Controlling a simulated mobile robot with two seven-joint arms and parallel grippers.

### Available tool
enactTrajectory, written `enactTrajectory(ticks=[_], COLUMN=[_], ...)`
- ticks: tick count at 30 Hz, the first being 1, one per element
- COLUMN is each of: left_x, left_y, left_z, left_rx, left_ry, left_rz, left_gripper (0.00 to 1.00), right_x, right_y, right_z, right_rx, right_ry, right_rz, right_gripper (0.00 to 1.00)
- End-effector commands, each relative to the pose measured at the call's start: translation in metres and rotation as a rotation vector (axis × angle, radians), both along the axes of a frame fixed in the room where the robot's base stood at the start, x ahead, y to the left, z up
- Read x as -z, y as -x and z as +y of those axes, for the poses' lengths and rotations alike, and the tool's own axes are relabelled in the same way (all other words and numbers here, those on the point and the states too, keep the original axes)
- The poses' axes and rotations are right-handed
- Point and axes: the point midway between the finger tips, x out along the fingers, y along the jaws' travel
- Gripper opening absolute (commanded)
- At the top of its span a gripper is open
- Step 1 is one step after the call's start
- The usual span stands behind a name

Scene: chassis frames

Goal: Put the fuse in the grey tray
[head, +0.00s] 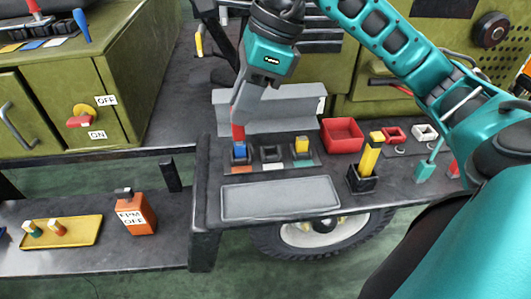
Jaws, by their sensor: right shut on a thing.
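The grey tray (280,198) is a shallow rectangle lying flat at the front of the dark bench, and it looks empty. My right gripper (239,137) points down at the left end of a row of black holders behind the tray. It is shut on the blue fuse (239,152), which is at the left holder; I cannot tell whether it is still seated. Red shows at the fingertips, just above the blue. The middle holder (271,154) looks empty. A yellow fuse (302,145) stands in the right holder. My left gripper is not in view.
A red bin (342,134) stands behind the tray to the right. A black cup (363,182) with a yellow-handled item stands right of the tray. A grey angled block (290,119) stands behind the holders.

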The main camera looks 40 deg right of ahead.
Motion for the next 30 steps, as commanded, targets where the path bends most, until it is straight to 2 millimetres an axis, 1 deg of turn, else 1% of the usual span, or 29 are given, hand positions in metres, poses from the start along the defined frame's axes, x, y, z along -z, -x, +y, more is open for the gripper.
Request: enactTrajectory(ticks=[1,3,9,12,16,23,27,30], left_x=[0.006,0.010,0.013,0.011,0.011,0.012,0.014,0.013], left_y=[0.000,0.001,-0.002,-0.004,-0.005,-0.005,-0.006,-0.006], left_z=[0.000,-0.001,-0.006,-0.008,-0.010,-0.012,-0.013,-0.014], left_rx=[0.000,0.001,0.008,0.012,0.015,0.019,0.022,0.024], left_ry=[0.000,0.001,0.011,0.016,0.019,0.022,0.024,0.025], left_rz=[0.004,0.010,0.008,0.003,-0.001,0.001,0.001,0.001], left_gripper=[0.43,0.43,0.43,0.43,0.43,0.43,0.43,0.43], right_x=[0.018,0.037,0.091,0.114,0.133,0.149,0.171,0.182], right_y=[0.001,0.001,0.002,0.001,0.001,0.000,0.001,0.001], right_z=[0.000,0.000,0.000,0.000,0.000,0.000,0.000,0.000], right_rx=[0.001,-0.001,-0.002,-0.003,-0.004,-0.004,-0.003,-0.003], right_ry=[0.001,0.001,0.001,0.000,0.000,0.000,0.000,0.000], right_rz=[0.008,0.010,0.010,0.008,0.004,0.004,0.006,0.004], right_gripper=[0.00,0.00,0.00,0.00,0.00,0.00,0.00,0.00])
